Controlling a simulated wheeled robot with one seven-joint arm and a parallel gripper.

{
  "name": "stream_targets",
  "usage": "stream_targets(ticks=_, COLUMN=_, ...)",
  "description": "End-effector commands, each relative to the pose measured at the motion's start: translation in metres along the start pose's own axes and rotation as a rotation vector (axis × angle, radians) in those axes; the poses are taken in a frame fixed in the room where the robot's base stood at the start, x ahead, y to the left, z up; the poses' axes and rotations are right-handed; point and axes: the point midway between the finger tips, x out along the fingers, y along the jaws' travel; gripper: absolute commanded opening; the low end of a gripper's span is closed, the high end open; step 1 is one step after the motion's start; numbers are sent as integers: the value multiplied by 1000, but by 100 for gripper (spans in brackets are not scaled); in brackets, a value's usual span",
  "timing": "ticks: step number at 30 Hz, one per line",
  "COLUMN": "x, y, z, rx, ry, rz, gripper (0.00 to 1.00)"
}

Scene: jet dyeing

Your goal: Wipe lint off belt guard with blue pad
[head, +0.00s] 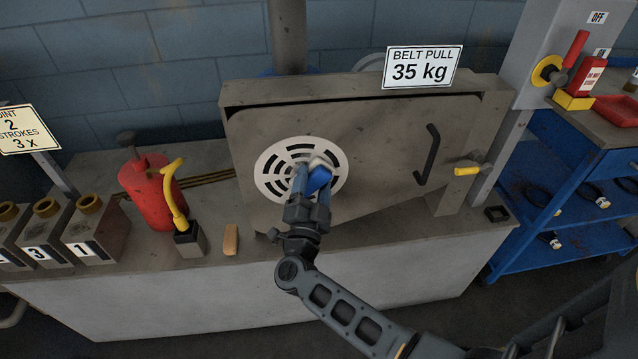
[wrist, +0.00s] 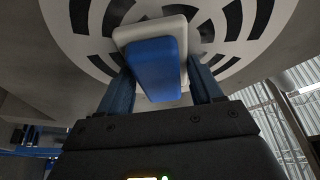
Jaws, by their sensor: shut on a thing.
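The belt guard (head: 375,140) is a grey panel with a black handle and a round white slotted vent (head: 268,170) on its left half. My gripper (head: 314,196) is in front of the vent, shut on the blue pad (head: 319,179). In the wrist view the blue pad (wrist: 155,67) sits between the two fingers, with a pale layer on its far side facing the vent (wrist: 245,45). The pad is at or very near the vent face; I cannot tell if it touches. Part of the vent is hidden behind pad and gripper. No lint can be made out clearly.
On the bench (head: 215,272) left of the guard stand a red oil can (head: 148,190), a yellow-handled lever (head: 174,200), a tan block (head: 231,240) and numbered pots (head: 95,232). A yellow latch handle (head: 467,170) is right of the guard. A blue cart (head: 570,215) stands at right.

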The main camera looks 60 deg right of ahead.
Motion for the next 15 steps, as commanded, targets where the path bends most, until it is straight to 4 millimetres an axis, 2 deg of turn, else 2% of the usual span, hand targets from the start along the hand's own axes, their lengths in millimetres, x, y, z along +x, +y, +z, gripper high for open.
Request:
stream_targets(ticks=1, x=2, y=-7, z=3, rx=6, ry=-3, rz=-8, gripper=41)
stream_targets(ticks=15, x=-9, y=-33, z=26, rx=6, ry=-4, rz=-10, gripper=41)
